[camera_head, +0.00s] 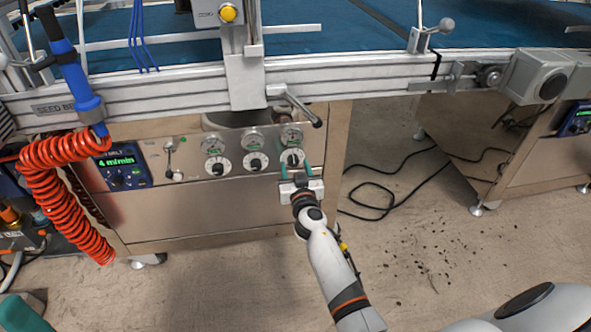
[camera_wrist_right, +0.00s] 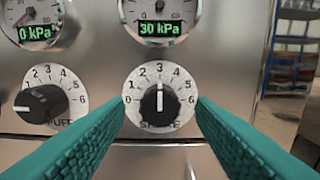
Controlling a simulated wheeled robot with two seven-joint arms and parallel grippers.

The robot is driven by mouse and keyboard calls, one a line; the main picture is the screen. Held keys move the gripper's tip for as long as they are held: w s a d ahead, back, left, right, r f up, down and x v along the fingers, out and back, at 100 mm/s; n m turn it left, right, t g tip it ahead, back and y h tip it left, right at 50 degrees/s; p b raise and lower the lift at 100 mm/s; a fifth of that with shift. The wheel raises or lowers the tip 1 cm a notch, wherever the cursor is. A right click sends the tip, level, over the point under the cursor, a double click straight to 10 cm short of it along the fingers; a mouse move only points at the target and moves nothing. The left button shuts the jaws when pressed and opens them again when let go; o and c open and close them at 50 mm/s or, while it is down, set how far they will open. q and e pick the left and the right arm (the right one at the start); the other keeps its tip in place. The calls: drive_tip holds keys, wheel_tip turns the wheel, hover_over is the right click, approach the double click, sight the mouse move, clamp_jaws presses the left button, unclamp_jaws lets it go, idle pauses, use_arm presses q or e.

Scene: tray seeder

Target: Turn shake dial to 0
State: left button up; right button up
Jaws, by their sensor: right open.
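The shake dial (camera_wrist_right: 159,101) is a black knob on a white plate numbered 0 to 6, on the steel panel. Its white pointer line stands straight up, at the 3. The dial also shows in the head view (camera_head: 292,157), at the right end of the dial row. My right gripper (camera_head: 296,171) is in front of the dial. Its teal fingers are open, one on each side of the knob, in the right wrist view (camera_wrist_right: 160,108). A gap shows between each finger and the knob. My left gripper is not in view.
The puff dial (camera_wrist_right: 42,102) is close on the left, its pointer toward 0. A gauge (camera_wrist_right: 160,16) above the shake dial reads 30 kPa. A lever handle (camera_head: 302,109) juts out above the panel. A coiled red hose (camera_head: 62,195) hangs at the left.

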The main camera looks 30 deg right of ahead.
drive_tip(key=shift+c, duration=0.5)
drive_tip(key=c, duration=0.9)
drive_tip(key=shift+o, duration=0.2)
drive_tip(key=shift+n, duration=0.3)
drive_tip(key=n+b, duration=0.1)
drive_tip(key=n, duration=0.2)
drive_tip(key=shift+n, duration=0.3)
drive_tip(key=n, duration=0.4)
drive_tip(key=shift+n, duration=0.3)
drive_tip(key=n, duration=0.4)
drive_tip(key=shift+n, duration=2.5)
drive_tip(key=shift+s, duration=0.1)
